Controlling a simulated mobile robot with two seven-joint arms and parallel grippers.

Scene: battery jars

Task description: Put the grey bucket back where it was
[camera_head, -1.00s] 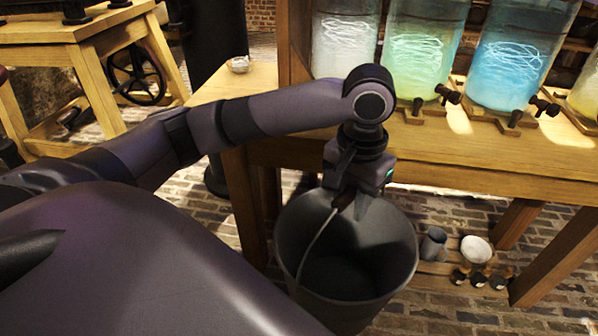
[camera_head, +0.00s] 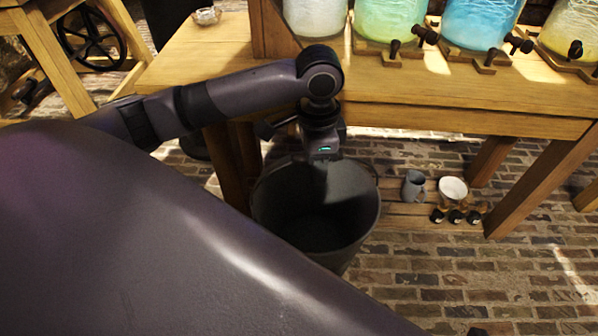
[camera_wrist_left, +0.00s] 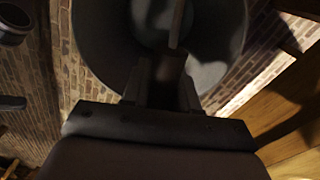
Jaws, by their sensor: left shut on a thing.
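The grey bucket (camera_head: 352,222) is in front of the wooden table in the head view, upright with its open mouth up. It looks empty. My left gripper (camera_head: 320,157) is above the bucket's far rim, its jaws shut on the bucket's handle. In the left wrist view the bucket (camera_wrist_left: 105,35) is beyond the jaws, and the handle (camera_wrist_left: 178,22) runs up from between the fingers (camera_wrist_left: 170,78). The bucket's base is partly hidden by my own body, so I cannot tell whether it touches the floor. My right gripper is not in view.
The wooden table (camera_head: 450,108) carries glass jars with taps, including a blue one (camera_head: 482,22). A low wooden board under it holds a grey mug (camera_head: 414,185), a white cup (camera_head: 453,189) and small dark items. Brick floor (camera_head: 440,270) is clear to the right.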

